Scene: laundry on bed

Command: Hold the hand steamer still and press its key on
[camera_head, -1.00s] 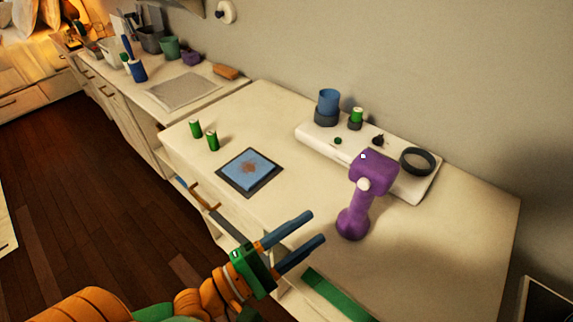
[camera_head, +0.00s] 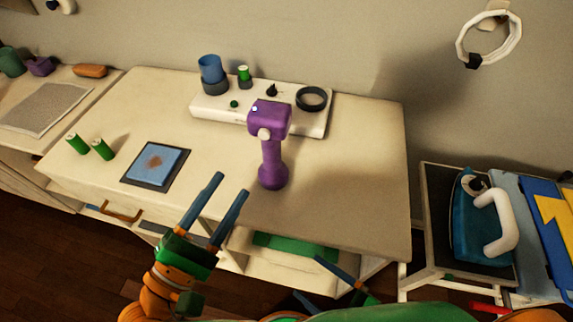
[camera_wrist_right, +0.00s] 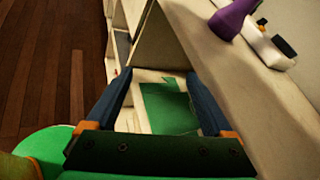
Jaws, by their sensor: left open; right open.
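The purple hand steamer (camera_head: 271,150) stands upright on the cream table (camera_head: 345,190), with a pale round key (camera_head: 264,134) on its head. Part of the purple steamer also shows at the top of the right wrist view (camera_wrist_right: 232,18). My left gripper (camera_head: 231,187) is open and empty over the table's front edge, to the left of the steamer and apart from it. My right gripper (camera_head: 312,279) is open and low in front of the table; its fingers also show in the right wrist view (camera_wrist_right: 160,95), with nothing held between them.
A white panel (camera_head: 215,107) with a blue cup (camera_head: 210,69) and a dark ring (camera_head: 312,98) lies behind the steamer. A blue pad (camera_head: 157,163) and two green cylinders (camera_head: 103,149) are at left. A teal iron (camera_head: 470,232) stands at right. The table's right part is clear.

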